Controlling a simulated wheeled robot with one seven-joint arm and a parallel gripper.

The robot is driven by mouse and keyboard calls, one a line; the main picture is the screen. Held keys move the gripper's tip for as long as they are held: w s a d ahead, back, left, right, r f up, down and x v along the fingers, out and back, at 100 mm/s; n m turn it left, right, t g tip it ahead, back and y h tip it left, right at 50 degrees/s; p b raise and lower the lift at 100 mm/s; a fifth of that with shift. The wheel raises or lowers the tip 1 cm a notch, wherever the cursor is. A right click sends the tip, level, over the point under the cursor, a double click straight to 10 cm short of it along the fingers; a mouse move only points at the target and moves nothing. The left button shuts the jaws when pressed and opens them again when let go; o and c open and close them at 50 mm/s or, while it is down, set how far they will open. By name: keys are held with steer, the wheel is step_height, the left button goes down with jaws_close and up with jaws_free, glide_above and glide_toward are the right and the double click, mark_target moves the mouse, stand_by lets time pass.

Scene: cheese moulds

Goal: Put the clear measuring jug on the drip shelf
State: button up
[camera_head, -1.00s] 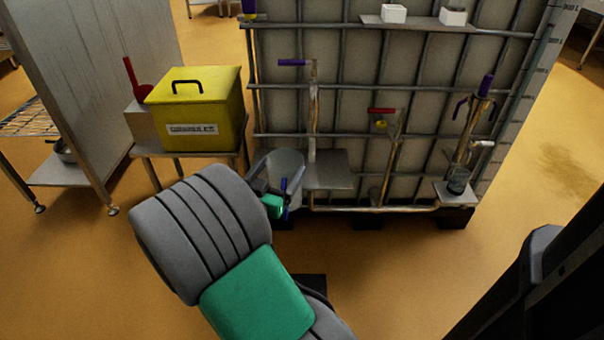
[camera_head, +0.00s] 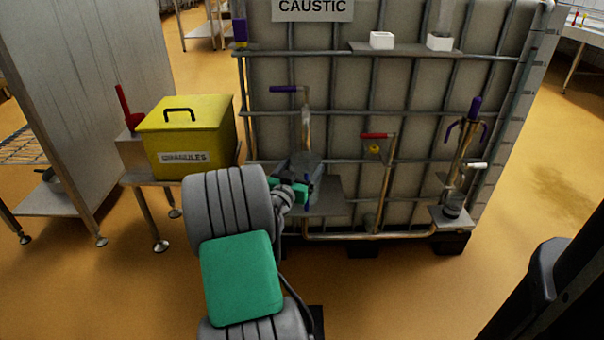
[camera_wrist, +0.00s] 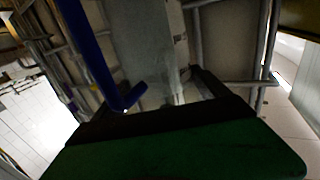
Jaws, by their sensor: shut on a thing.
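The clear measuring jug (camera_head: 304,162) is in my gripper (camera_head: 300,186), which is shut on it and partly hides it in the head view. The jug is in front of the left tap pipe, over the left part of the drip shelf (camera_head: 328,192). Whether its base touches the shelf is hidden. In the wrist view a blue bar (camera_wrist: 88,45), seemingly the jug's handle, and a cloudy clear wall (camera_wrist: 150,40) show close beyond the gripper's dark edge. My fingertips are not clearly seen there.
A purple-handled tap (camera_head: 288,89) stands above the shelf. A red-handled tap (camera_head: 378,136) is to its right. A small right-hand shelf (camera_head: 452,220) holds a glass vessel. The caged tank (camera_head: 345,120) rises behind. A yellow granules box (camera_head: 190,140) stands left.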

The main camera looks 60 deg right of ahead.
steer(key=shift+f, duration=0.3)
steer(key=o, duration=1.8)
